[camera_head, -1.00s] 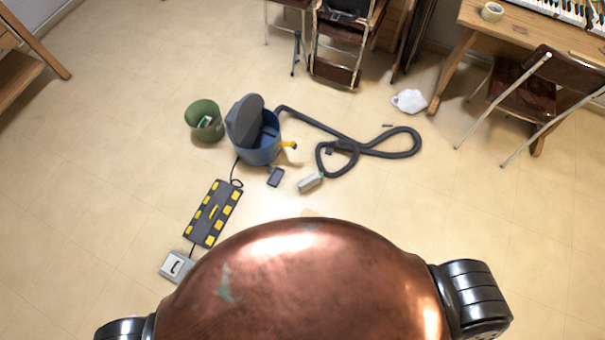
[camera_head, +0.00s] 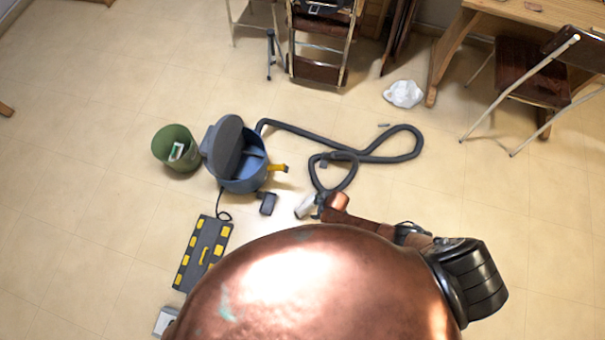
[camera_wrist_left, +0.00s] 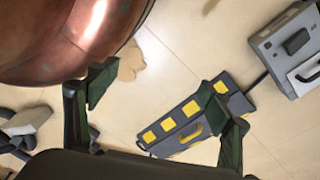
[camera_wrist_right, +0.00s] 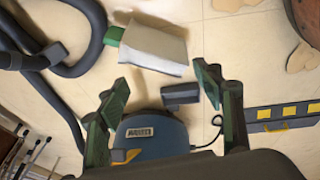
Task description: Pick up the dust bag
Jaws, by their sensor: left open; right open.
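A pale grey-white pouch with a green end, which looks like the dust bag (camera_head: 305,206), lies on the floor beside the hose in the head view. It shows clearly in the right wrist view (camera_wrist_right: 152,50), just beyond my fingertips and apart from them. My right gripper (camera_wrist_right: 162,86) is open and empty. In the head view my right gripper (camera_head: 320,204) is small, close to the bag and partly hidden by my arm. My left gripper (camera_wrist_left: 155,96) is open and empty above the floor near the black-and-yellow case; the head view does not show it.
The blue vacuum tub (camera_head: 240,172) stands open, with its grey hose (camera_head: 385,157) looping right. A small dark block (camera_head: 267,203), green bin (camera_head: 176,150) and black-and-yellow case (camera_head: 203,250) are nearby. A crumpled white item (camera_head: 404,94) lies near the desk.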

